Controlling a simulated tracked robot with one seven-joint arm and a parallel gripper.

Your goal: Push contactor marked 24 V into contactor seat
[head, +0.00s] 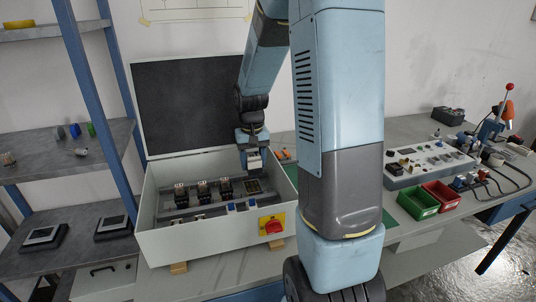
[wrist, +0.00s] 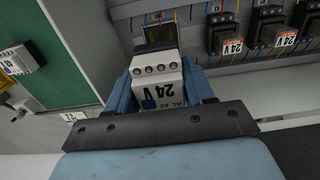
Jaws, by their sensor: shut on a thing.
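My gripper (head: 254,152) is shut on a white contactor marked 24 V (wrist: 157,82). The blue fingers (wrist: 160,88) grip its two sides in the wrist view, and its row of round terminals faces up in that picture. In the head view the held contactor (head: 254,163) is inside the open grey box, above an empty-looking seat (head: 253,186) at the right end of the row. A dark part (wrist: 160,36) lies just beyond the contactor in the wrist view; I cannot tell whether it belongs to the contactor or the seat.
Several dark contactors (head: 203,190) stand in a row left of the seat; the wrist view shows 24 V labels on them (wrist: 224,38). The box wall (head: 210,240) carries a red switch (head: 272,226). Green (head: 416,202) and red bins (head: 441,195) stand right.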

